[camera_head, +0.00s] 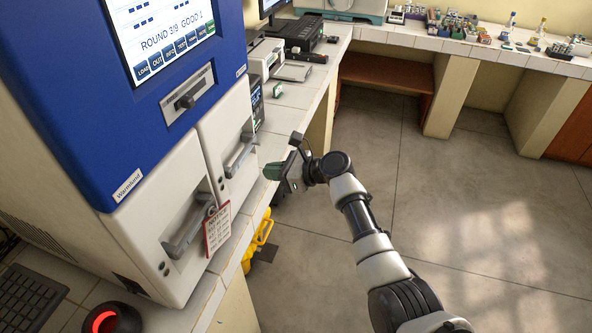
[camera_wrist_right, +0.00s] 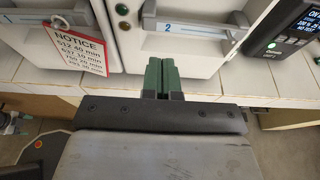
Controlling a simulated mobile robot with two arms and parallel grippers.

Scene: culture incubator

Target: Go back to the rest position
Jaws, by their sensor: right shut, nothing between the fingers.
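My right gripper (camera_head: 272,171) reaches in from the lower right in the head view, in front of the incubator's right door (camera_head: 231,150). In the right wrist view its green fingers (camera_wrist_right: 160,76) are together with nothing between them. They point at the lower part of the door marked 2 (camera_wrist_right: 190,52), below its handle; I cannot tell the exact gap. The blue and white incubator (camera_head: 95,100) stands on the tiled bench, and both its doors look closed.
A notice card (camera_head: 217,229) hangs from the left door handle (camera_head: 186,236). A keyboard (camera_head: 28,298) and a red-lit round button (camera_head: 104,320) are at lower left. A yellow object (camera_head: 258,245) is below the bench edge. The floor (camera_head: 450,215) at right is open.

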